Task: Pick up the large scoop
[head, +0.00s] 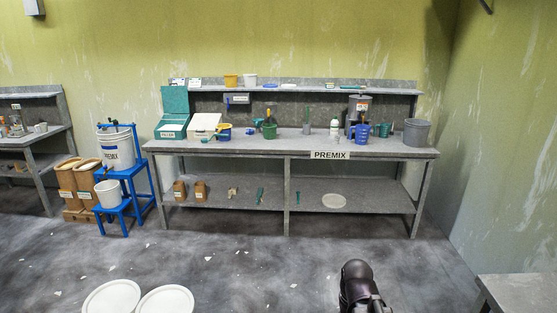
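Several small tools that may be scoops show on the PREMIX bench (300,150) across the room, too small to tell which is the large scoop. A teal-handled tool (208,139) lies at the left by a yellow-and-blue tub. Another teal tool (266,118) stands in a green pot (269,132). Blue jugs or scoops (362,133) stand to the right of the middle. The dark end of my arm, likely my gripper (358,285), is at the bottom edge, far short of the bench. Its fingers cannot be made out.
A grey bucket (416,132) stands at the bench's right end, teal and cream bins at its left. A blue stand (125,185) with white pails is left of the bench. Two white round lids or pails (112,298) are in the foreground. A grey table corner (520,292) is lower right. Open floor lies between.

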